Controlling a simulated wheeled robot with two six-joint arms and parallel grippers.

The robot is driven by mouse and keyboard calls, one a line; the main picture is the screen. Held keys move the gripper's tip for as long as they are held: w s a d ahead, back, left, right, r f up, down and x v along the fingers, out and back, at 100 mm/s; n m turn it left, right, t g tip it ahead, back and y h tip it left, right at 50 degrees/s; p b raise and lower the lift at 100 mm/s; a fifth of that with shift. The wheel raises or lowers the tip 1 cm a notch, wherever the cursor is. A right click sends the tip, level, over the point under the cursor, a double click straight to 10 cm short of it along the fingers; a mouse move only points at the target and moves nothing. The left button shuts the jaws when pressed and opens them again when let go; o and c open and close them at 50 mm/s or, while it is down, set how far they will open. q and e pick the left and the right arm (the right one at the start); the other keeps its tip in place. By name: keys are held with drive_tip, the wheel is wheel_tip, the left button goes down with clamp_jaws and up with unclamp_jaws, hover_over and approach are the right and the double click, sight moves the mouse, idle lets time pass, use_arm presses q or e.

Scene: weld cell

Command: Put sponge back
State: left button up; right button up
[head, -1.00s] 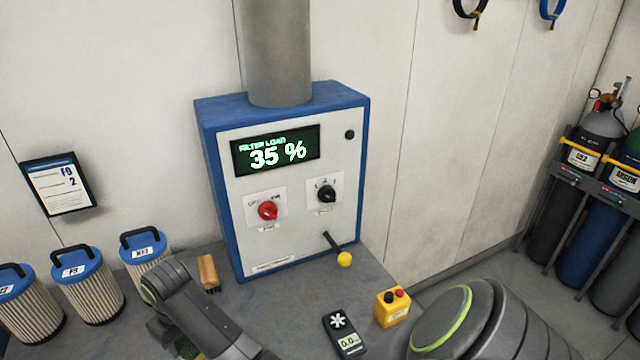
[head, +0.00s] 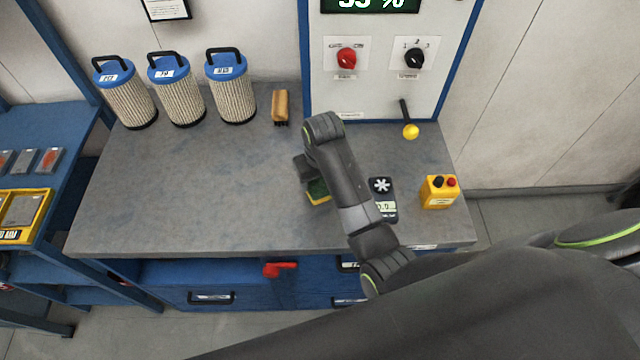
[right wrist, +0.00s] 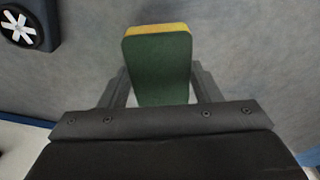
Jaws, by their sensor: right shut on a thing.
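The sponge (head: 318,190) is yellow with a green scouring side. In the head view it shows beside my right forearm, over the grey bench top (head: 200,200), partly hidden by the arm. In the right wrist view the sponge (right wrist: 160,70) stands between the two fingers of my right gripper (right wrist: 162,85), green face toward the camera and yellow edge at the far end. My right gripper (head: 308,180) is shut on it. I cannot tell whether the sponge touches the bench. My left gripper is not in view.
Right of my arm are a handheld meter (head: 383,200) and a yellow button box (head: 439,191). A brush (head: 280,107) and several filter cartridges (head: 232,90) stand at the back. A yellow lever knob (head: 411,131) sticks out from the control cabinet. The bench's left middle is clear.

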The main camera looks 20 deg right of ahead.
sight(319, 183)
wheel_tip(319, 183, down, 3)
drive_tip(key=shift+d+f+p, duration=0.1)
drive_tip(key=shift+p, duration=0.25)
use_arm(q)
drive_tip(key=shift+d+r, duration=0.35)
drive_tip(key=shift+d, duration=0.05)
use_arm(e)
drive_tip(key=shift+f, duration=0.2)
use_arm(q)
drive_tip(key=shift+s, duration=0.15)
use_arm(e)
drive_tip(key=shift+f, duration=0.1)
drive_tip(key=o, duration=0.9)
